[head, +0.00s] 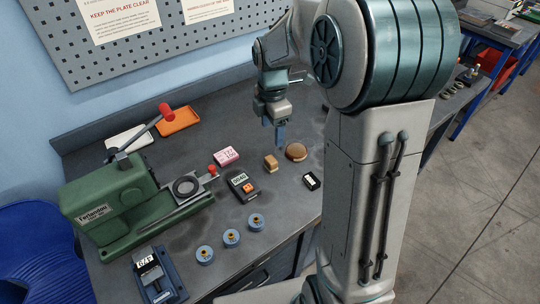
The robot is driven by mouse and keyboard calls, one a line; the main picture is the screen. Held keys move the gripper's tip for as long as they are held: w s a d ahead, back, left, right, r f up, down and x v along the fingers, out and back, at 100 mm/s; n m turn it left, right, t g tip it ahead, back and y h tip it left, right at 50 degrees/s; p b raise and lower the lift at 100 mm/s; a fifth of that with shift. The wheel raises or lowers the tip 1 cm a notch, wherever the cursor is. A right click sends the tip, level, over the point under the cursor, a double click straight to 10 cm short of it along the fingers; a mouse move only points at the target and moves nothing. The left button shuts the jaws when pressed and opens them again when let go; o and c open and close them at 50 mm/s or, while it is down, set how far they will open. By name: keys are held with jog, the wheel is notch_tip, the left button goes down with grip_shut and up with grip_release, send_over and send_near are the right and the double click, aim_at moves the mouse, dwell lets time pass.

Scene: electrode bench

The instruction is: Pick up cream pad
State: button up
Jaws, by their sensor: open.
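No thing is plainly a cream pad at this size. The closest in colour are a small tan block (271,163) near the bench middle, a small white-and-black block (312,181) to its right, and a flat whitish piece (130,138) at the back left. My gripper (279,143) hangs pointing down above the bench, just above and behind the tan block in the picture. Its bluish fingers overlap from this angle; it is open, and nothing shows between them.
A round brown piece (296,151) lies beside the tan block. A green machine (110,205) with a red-knobbed lever fills the left. An orange tray (178,121) lies behind it.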

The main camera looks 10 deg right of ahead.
jog(key=w+n, duration=0.1)
jog(key=p, duration=0.1)
send_over(271, 159)
notch_tip(271, 159, down, 9)
jog(key=shift+r, duration=0.1)
jog(key=shift+f+p, duration=0.85)
jog(key=shift+f, duration=1.85)
jog(key=c, duration=1.1)
